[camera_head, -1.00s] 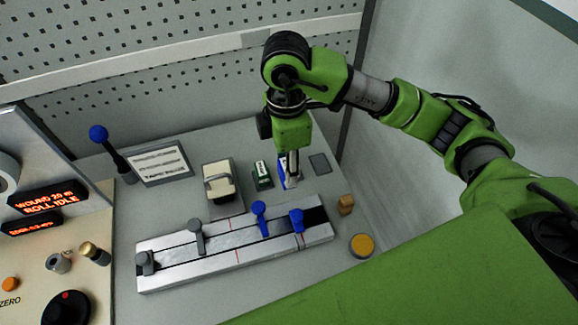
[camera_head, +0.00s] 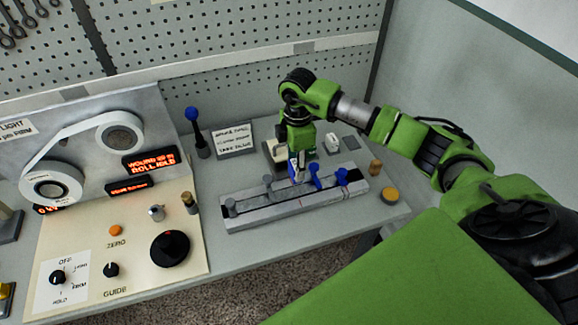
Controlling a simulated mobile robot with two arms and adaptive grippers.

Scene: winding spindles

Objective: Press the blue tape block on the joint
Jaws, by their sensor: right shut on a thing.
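The blue tape block (camera_head: 293,170), blue with a white face, is in my right gripper (camera_head: 297,160). The gripper points down and is shut on the block. The block is over the back edge of the long metal splice fixture (camera_head: 285,214), left of its blue-handled clamps; I cannot tell whether it touches. The fixture carries two blue clamp levers (camera_head: 314,178), (camera_head: 342,178) at its right and grey clamps (camera_head: 231,208) to the left. The joint itself cannot be made out at this size. My left gripper is not in view.
A white-topped block (camera_head: 332,144) and a dark pad (camera_head: 352,143) lie behind the fixture. A yellow-topped puck (camera_head: 390,195) and a wooden peg (camera_head: 375,167) stand at right. A blue-knobbed lever (camera_head: 198,134) and the winder panel (camera_head: 120,250) are at left.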

